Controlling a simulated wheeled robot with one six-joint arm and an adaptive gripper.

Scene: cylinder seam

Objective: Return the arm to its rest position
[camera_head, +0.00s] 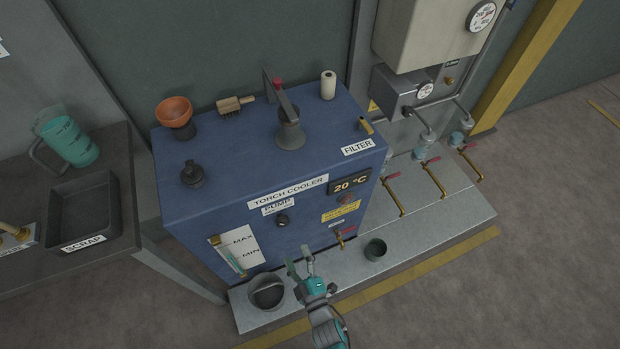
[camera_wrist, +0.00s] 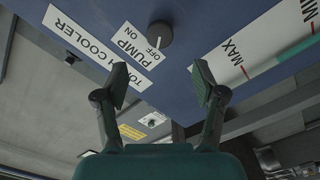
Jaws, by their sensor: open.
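My gripper (camera_head: 300,262) is low in front of the blue torch cooler cabinet (camera_head: 215,190) in the head view, near the platform's top. Its two fingers are spread and nothing is between them. In the wrist view my gripper (camera_wrist: 160,85) also shows open and empty, facing the cabinet front with its black pump knob (camera_wrist: 159,34). A gap between the fingers and the knob cannot be measured there. In the head view the knob (camera_head: 282,220) is above and left of the fingers.
A dark bucket (camera_head: 266,291) stands left of my gripper, and a small dark cup (camera_head: 375,249) right of it. Several red-handled brass taps (camera_head: 392,194) line the grey platform (camera_head: 440,222). A dark bench (camera_head: 110,262) with a scrap tray (camera_head: 84,241) is at left. Floor at right is clear.

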